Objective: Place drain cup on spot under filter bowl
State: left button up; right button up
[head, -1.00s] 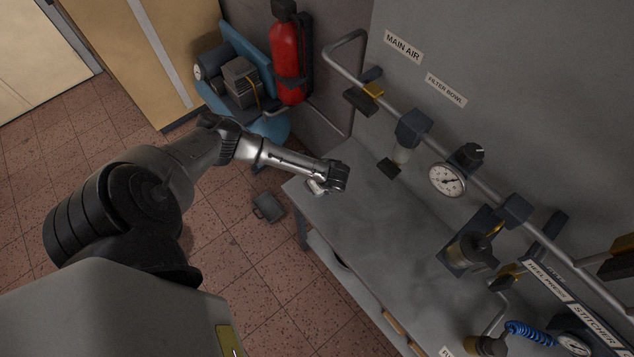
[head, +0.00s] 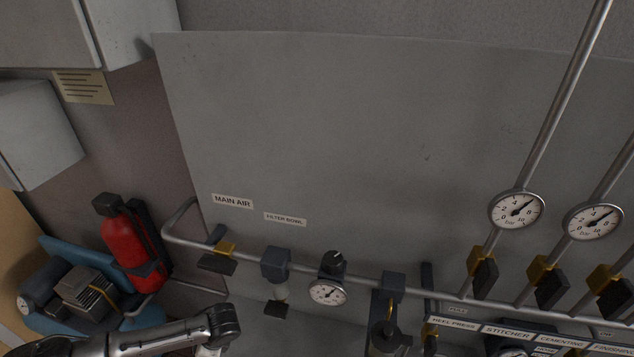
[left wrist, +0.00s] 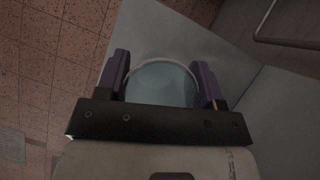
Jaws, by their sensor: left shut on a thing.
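The drain cup (left wrist: 160,84) is a pale, round, translucent vessel in the left wrist view. It sits between the two purple fingers of my left gripper (left wrist: 162,78), which is shut on it. In the head view my left arm comes in along the bottom edge, and the gripper (head: 212,350) is mostly cut off there. The filter bowl (head: 281,293) hangs below a dark block on the pipe, under its label, to the right of my left gripper. The spot under it is out of the head view. My right gripper is not in view.
A pipe with valves and a gauge (head: 328,292) runs along the grey panel (head: 370,150). The left wrist view shows the grey bench top (left wrist: 150,38) and tiled floor.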

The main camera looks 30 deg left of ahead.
pick_arm(q)
jog(key=s+d+f+n+g+h, duration=0.1)
jog(key=s+d+n+g+h, duration=0.35)
jog(key=s+n, duration=0.65)
jog(key=d+r+n+t+h, duration=0.2)
jog(key=d+n, duration=0.2)
jog(key=d, duration=0.4)
jog(key=w+d+r+m, duration=0.1)
jog(key=w+d+r, duration=0.3)
jog(key=w+r, duration=0.5)
jog(key=w+d+r+m+y, duration=0.1)
jog(key=w+d+r, duration=0.4)
jog(key=r, duration=0.5)
jog(key=w+d+r+m, duration=0.1)
jog(key=w+d+r, duration=0.2)
jog(key=w+r, duration=0.65)
jog(key=s+r+p, duration=0.9)
jog(key=s+p, duration=0.1)
jog(key=p, duration=0.2)
jog(key=shift+r, duration=0.25)
jog(key=shift+g, duration=0.25)
